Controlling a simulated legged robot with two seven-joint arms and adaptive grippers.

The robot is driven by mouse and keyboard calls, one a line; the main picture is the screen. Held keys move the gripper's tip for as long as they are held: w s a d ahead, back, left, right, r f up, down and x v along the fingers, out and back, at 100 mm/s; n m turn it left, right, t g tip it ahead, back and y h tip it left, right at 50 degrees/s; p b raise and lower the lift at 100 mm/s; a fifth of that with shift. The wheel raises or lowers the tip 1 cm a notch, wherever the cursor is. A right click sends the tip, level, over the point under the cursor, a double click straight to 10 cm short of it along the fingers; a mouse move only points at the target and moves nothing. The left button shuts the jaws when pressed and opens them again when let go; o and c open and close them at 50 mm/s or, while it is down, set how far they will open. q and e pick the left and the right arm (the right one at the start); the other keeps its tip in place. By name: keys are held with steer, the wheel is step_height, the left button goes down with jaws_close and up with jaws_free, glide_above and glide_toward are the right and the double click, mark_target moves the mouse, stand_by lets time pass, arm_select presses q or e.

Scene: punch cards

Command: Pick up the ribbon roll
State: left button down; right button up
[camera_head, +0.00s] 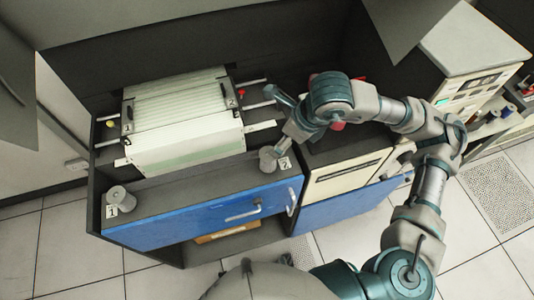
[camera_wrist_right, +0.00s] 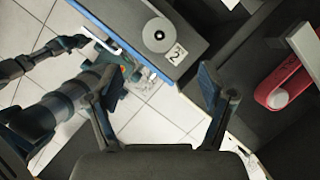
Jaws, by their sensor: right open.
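A short grey roll (camera_head: 268,158) with a hole in its top stands upright on the dark ledge beside a label reading 2. It also shows in the right wrist view (camera_wrist_right: 158,34). A similar grey roll (camera_head: 118,198) stands at the left end of the ledge by a label reading 1. I cannot tell which is the ribbon roll meant. My right gripper (camera_head: 277,112) is open and empty, above and behind roll 2. In the right wrist view its fingers (camera_wrist_right: 155,85) are spread apart, with floor showing between them. My left gripper is not in view.
A white ribbed block (camera_head: 180,120) sits behind the ledge on rails. The ledge tops a blue drawer (camera_head: 195,215) with a handle. A cream unit (camera_head: 345,175) adjoins on the right. A red object (camera_wrist_right: 287,80) lies at the right in the wrist view.

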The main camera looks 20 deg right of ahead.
mark_target(269, 157)
steer(key=x, duration=0.8)
steer(key=shift+d, duration=0.1)
steer(key=shift+d+f, duration=0.15)
steer(key=shift+f, duration=0.15)
step_height(269, 157, down, 2)
steer(key=shift+w+f+p, duration=0.1)
steer(key=shift+p, duration=0.25)
steer(key=shift+w+a+f, duration=0.15)
steer(key=shift+a+f, duration=0.2)
steer(key=shift+f, duration=0.15)
steer(key=shift+w+a+f, duration=0.15)
steer(key=shift+a+f, duration=0.2)
steer(key=shift+f, duration=0.15)
steer(key=shift+w+a+f, duration=0.15)
steer(key=shift+a+f, duration=0.05)
steer(key=shift+a, duration=0.15)
steer(key=shift+d, duration=0.1)
steer(key=c, duration=0.7)
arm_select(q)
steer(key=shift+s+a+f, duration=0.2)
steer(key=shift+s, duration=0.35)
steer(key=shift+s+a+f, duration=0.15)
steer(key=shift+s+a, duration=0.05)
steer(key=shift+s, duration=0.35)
arm_select(e)
steer(key=shift+d, duration=0.25)
steer(key=c, duration=0.6)
